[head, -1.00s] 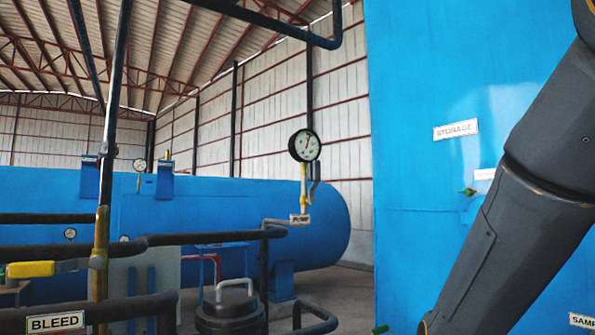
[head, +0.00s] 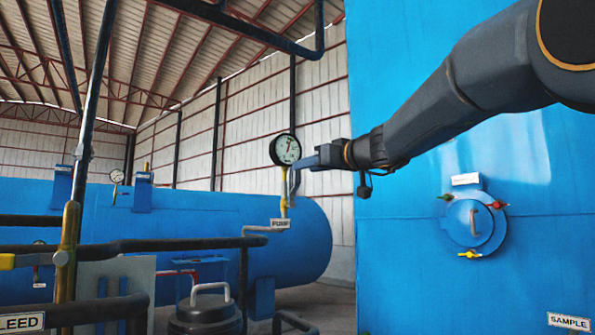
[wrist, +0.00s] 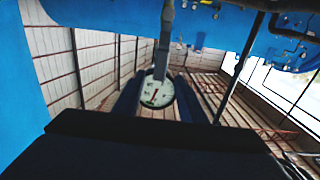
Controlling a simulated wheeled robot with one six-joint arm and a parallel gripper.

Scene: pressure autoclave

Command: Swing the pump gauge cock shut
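The pump gauge (head: 285,150), a round white dial with a black rim, stands on a yellow stem (head: 284,204) above the PUMP label (head: 280,224). A grey lever-like piece (head: 294,184) stands upright beside the stem, partly hidden by my gripper. My gripper (head: 300,163) reaches in from the right, level with the gauge's lower edge. In the wrist view its two blue fingers (wrist: 155,82) are apart, with the gauge (wrist: 157,92) showing between them and a grey bar (wrist: 165,40) just beyond. I cannot tell whether the fingers touch anything.
A tall blue storage tank (head: 430,280) with a small round hatch (head: 473,222) fills the right. A long blue horizontal vessel (head: 225,235) lies behind the gauge. Dark pipes (head: 130,246) cross the left, with a yellow-handled valve (head: 8,261) at the edge.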

